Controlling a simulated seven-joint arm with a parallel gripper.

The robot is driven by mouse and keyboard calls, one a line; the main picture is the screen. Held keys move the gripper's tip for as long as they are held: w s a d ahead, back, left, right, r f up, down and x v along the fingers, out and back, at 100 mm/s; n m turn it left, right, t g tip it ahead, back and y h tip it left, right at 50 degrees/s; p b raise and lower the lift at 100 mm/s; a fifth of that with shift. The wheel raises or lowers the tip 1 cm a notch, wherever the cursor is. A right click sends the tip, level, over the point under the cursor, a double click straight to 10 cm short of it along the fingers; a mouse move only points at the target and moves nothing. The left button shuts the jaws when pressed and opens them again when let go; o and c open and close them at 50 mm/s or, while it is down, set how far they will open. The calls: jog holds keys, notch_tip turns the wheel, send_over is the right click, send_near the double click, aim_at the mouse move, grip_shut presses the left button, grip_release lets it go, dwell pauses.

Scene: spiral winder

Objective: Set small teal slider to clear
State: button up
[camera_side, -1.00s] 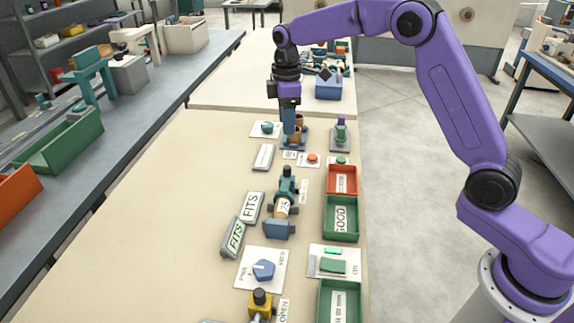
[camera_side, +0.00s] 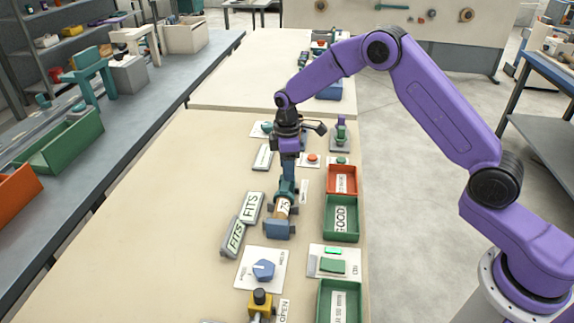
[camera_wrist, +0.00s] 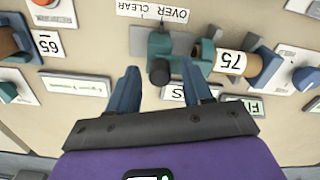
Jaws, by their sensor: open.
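The small teal slider (camera_wrist: 160,46) is a teal block with a dark round knob, on a grey plate in the wrist view. In the side view the teal unit (camera_side: 286,190) is partly hidden by my gripper (camera_side: 288,176). In the wrist view my gripper (camera_wrist: 161,74) is open, its fingers apart on either side of the knob.
A blue block (camera_side: 279,228) holds the roll's near end. FITS signs (camera_side: 251,207) lie to the left. A red tray (camera_side: 341,166) and a green tray (camera_side: 328,232) stand to the right. A red button (camera_side: 312,158) is behind. The table's left side is clear.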

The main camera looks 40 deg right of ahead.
grip_shut()
jog(key=shift+w+d, duration=1.2)
jog(key=shift+w, duration=0.05)
jog(key=shift+r, duration=0.1)
grip_release()
jog(key=shift+w, duration=0.1)
notch_tip(320, 180, up, 17)
jog(key=shift+r, duration=0.2)
